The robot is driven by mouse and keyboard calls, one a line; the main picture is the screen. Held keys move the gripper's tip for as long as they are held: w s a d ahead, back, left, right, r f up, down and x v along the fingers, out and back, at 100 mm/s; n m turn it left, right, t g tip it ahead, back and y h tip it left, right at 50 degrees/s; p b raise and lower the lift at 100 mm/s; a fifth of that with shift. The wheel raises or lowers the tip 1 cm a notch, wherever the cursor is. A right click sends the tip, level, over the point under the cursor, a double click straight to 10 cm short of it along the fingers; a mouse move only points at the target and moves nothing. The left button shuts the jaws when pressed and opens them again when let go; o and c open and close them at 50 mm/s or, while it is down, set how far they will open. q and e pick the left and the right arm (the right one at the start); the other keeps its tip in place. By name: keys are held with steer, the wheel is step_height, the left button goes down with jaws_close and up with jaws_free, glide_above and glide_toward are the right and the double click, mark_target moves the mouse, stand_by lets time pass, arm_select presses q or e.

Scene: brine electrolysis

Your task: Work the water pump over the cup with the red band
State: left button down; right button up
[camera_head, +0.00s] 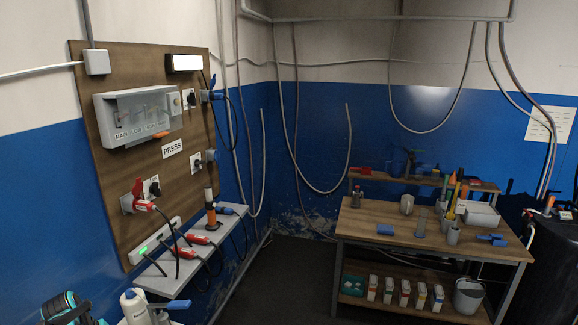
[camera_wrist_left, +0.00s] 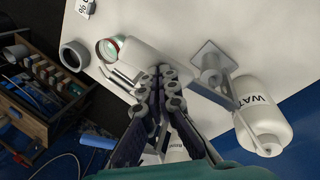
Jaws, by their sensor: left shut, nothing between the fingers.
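In the left wrist view, a white bottle (camera_wrist_left: 262,125) with a label starting "WAT" lies across the right of the picture, over a white surface. A small clear cup (camera_wrist_left: 108,48) with a reddish tint at its rim stands at the upper left; its band is hard to make out. My left gripper (camera_wrist_left: 168,73) is shut and empty, its fingertips between the cup and the bottle, apart from the bottle. Another white labelled bottle (camera_wrist_left: 176,152) is partly hidden behind the fingers. My right gripper is not in view.
The white tabletop (camera_wrist_left: 265,35) also bears a grey ring-shaped vessel (camera_wrist_left: 74,55) and a stand with a square base (camera_wrist_left: 210,58). In the head view, a wooden workbench (camera_head: 450,245) with several tools stands at right, and a wooden wall panel (camera_head: 95,130) with sockets at left.

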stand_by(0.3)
arm_select(q)
step_height(320, 180, down, 6)
steer(key=b, duration=0.5)
step_height(320, 180, up, 6)
steer(key=p, duration=0.4)
steer(key=shift+r, duration=0.1)
stand_by(1.2)
step_height(320, 180, down, 6)
steer(key=b, duration=0.5)
step_height(320, 180, up, 6)
steer(key=p, duration=0.4)
